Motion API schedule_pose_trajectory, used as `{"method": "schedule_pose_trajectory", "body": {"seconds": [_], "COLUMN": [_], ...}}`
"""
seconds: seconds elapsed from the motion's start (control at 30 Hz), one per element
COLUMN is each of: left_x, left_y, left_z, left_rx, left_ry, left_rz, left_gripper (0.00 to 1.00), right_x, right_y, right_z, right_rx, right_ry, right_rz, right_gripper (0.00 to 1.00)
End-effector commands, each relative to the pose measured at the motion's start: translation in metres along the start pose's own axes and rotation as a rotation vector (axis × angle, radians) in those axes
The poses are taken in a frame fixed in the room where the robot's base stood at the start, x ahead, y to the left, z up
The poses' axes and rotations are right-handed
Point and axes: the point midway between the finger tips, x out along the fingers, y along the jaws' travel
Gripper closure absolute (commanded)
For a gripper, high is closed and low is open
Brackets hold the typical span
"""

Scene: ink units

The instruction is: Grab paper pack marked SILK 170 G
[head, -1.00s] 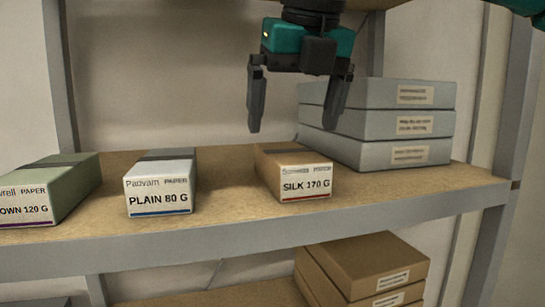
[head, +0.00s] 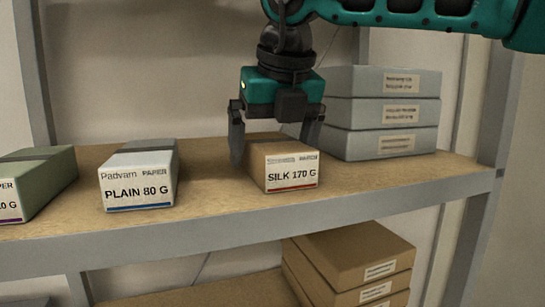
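The paper pack marked SILK 170 G (head: 291,174) is a brown pack with a white front label and a red stripe. It lies on the shelf board in the head view, right of the middle. My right gripper (head: 274,158), on the arm coming in from the upper right, points down over this pack. My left gripper is not in view.
The PLAIN 80 G pack (head: 138,187) lies to the left, with a green pack (head: 38,180) farther left. Several grey boxes (head: 382,112) are stacked close on the right. Brown boxes (head: 350,262) stand on the lower shelf. The shelf's grey front edge (head: 250,234) runs below.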

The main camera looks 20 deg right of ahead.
Motion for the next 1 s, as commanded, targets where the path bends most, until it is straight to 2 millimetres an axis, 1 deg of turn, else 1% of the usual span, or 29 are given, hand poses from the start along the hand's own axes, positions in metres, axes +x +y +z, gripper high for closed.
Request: {"method": "schedule_pose_trajectory", "body": {"seconds": [0.07,0.7,0.77,1.0], "left_x": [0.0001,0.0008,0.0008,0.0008], "left_y": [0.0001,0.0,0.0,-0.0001], "left_z": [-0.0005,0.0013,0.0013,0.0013], "left_rx": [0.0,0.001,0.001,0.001], "left_ry": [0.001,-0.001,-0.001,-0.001], "left_rz": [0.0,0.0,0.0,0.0], "left_gripper": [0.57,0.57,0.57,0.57], "right_x": [-0.0002,-0.0008,-0.0008,-0.0024], "right_y": [0.0002,0.0001,0.0001,0.0003], "right_z": [0.0,0.0,0.0001,0.0009], "right_rx": [0.0,0.0,0.0,0.0], "right_ry": [0.0,0.0,0.0,-0.003], "right_rz": [0.0,0.0,0.0,0.001], "right_gripper": [0.02,0.63,0.68,0.69]}}
